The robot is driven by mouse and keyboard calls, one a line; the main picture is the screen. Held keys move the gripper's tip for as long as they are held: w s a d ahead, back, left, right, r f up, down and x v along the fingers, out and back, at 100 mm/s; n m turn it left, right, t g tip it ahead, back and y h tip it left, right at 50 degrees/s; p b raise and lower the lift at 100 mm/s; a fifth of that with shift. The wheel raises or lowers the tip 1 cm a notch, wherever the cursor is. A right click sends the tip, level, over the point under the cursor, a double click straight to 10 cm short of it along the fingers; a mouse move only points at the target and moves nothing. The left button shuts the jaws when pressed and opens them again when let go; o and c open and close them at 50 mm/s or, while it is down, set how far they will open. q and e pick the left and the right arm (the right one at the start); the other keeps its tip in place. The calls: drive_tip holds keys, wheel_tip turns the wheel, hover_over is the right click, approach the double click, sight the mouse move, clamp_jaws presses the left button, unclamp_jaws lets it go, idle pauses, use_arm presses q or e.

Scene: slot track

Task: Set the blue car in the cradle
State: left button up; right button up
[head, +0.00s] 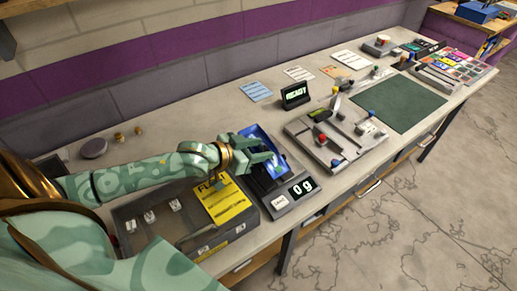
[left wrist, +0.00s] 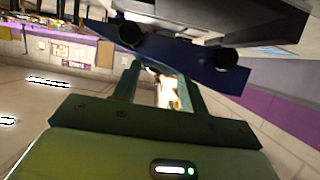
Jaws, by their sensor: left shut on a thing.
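My left gripper (head: 270,158) is shut on the blue car (head: 252,134), over the grey unit with the 09 display (head: 302,188). The left wrist view shows the car's blue body (left wrist: 185,54) with two black wheels, between the fingers (left wrist: 160,90). A dark part (head: 262,178) of the unit lies under the gripper and may be the cradle; the hand partly hides it. I cannot tell whether the car touches it. My right gripper is not in view.
A grey box with a yellow label (head: 222,202) stands to the left of the unit. A green mat (head: 402,103) lies farther right, clear.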

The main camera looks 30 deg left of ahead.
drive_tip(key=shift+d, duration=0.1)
use_arm(q)
drive_tip(key=shift+s+f, duration=0.1)
drive_tip(key=shift+f, duration=0.45)
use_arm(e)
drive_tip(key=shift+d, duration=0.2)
use_arm(q)
drive_tip(key=o, duration=1)
drive_tip(key=shift+f, duration=0.1)
drive_tip(key=shift+o, duration=0.2)
drive_tip(key=shift+s+d+f, duration=0.1)
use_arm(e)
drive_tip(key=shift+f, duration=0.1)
use_arm(q)
drive_tip(key=r+p+v, duration=0.1)
drive_tip(key=p+v, duration=0.2)
drive_tip(key=v, duration=0.9)
drive_tip(key=shift+w+a+r+p, duration=0.2)
drive_tip(key=shift+r+p, duration=0.1)
drive_tip(key=shift+r, duration=0.05)
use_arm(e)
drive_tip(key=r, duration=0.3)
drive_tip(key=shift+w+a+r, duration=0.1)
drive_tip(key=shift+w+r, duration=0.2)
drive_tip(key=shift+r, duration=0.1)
